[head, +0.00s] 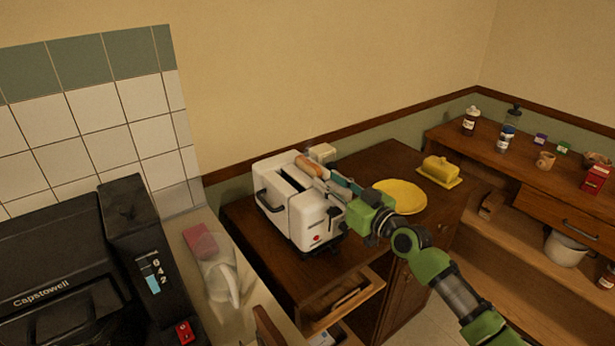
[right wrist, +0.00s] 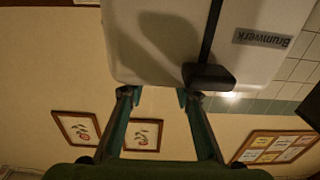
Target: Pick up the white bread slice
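The white toaster (head: 290,222) stands on the dark wooden cabinet in the head view. A tan-brown piece, which looks like the bread slice (head: 308,166), sticks up from its rear slot; the front slot looks dark and empty. My right gripper (head: 334,180) is at the toaster's right end, close to the slice. In the right wrist view, the fingers of my right gripper (right wrist: 158,94) are apart with no slice between them. The toaster (right wrist: 150,40) with its black lever (right wrist: 208,77) shows upside down just beyond the fingertips. My left gripper is out of view.
A yellow plate (head: 402,197) and a yellow butter dish (head: 440,171) lie right of the toaster. A drawer (head: 345,300) stands open below it. A black coffee machine (head: 140,240) and a pink sponge (head: 200,241) are at left. Shelves with jars stand at far right.

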